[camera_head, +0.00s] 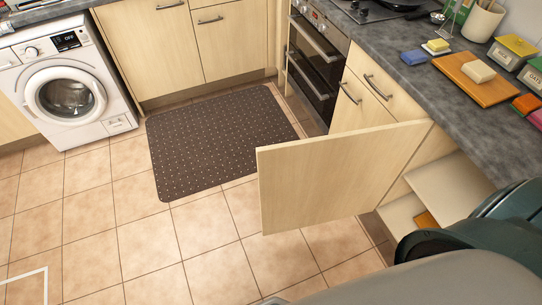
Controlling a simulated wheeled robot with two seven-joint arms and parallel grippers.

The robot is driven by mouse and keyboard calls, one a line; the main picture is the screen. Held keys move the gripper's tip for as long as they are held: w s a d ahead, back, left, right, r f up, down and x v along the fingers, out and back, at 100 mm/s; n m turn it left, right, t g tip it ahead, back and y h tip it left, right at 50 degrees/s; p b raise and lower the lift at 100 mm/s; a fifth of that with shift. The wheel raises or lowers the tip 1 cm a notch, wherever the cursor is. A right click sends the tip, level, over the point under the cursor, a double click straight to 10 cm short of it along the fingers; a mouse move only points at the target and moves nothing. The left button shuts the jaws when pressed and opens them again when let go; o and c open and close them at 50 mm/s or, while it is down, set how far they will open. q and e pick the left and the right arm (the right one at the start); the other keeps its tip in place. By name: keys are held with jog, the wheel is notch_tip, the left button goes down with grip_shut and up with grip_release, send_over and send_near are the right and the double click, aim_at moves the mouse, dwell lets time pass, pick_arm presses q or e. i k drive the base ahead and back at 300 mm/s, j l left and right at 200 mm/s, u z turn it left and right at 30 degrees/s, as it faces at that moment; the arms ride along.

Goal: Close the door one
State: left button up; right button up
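One light wooden cabinet door (335,172) stands swung open, sticking out from the right-hand counter over the tiled floor. Behind it the cabinet interior shows pale shelves (447,190), with an orange-brown item (426,220) on the lower one. Dark and grey parts of my own body fill the lower right corner. Neither gripper can be made out in this view. The door's hinge side is by the cabinet front, and its free edge points left into the room.
A dark dotted mat (215,140) lies on the floor. A washing machine (68,88) stands at the left and an oven (314,62) beyond the door. The counter holds a wooden board (476,82), sponges and boxes. Floor left of the door is clear.

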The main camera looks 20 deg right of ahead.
aim_at(315, 181)
jog(key=i+j+u, duration=0.2)
jog(key=i+u, duration=0.25)
jog(key=i+j+u, duration=0.15)
jog(key=u, duration=0.35)
jog(key=i, duration=0.8)
jog(key=i+z, duration=0.3)
jog(key=z, duration=0.15)
jog(key=i+j+z, duration=0.15)
jog(key=i+z, duration=0.15)
jog(key=z, duration=0.15)
jog(key=i+z, duration=0.1)
jog(key=z, duration=0.3)
jog(key=i+z, duration=0.15)
jog(key=z, duration=0.25)
jog(key=i+j+z, duration=0.1)
jog(key=z, duration=0.3)
jog(key=i+j+z, duration=0.1)
jog(key=z, duration=0.3)
jog(key=i+z, duration=0.1)
jog(key=z, duration=0.7)
jog(key=i+j+z, duration=0.15)
jog(key=z, duration=0.25)
jog(key=j+z, duration=0.1)
jog(key=z, duration=0.3)
jog(key=i+j+z, duration=0.25)
jog(key=z, duration=0.2)
jog(key=i+j+z, duration=0.2)
jog(key=j+z, duration=0.25)
jog(key=l, duration=0.15)
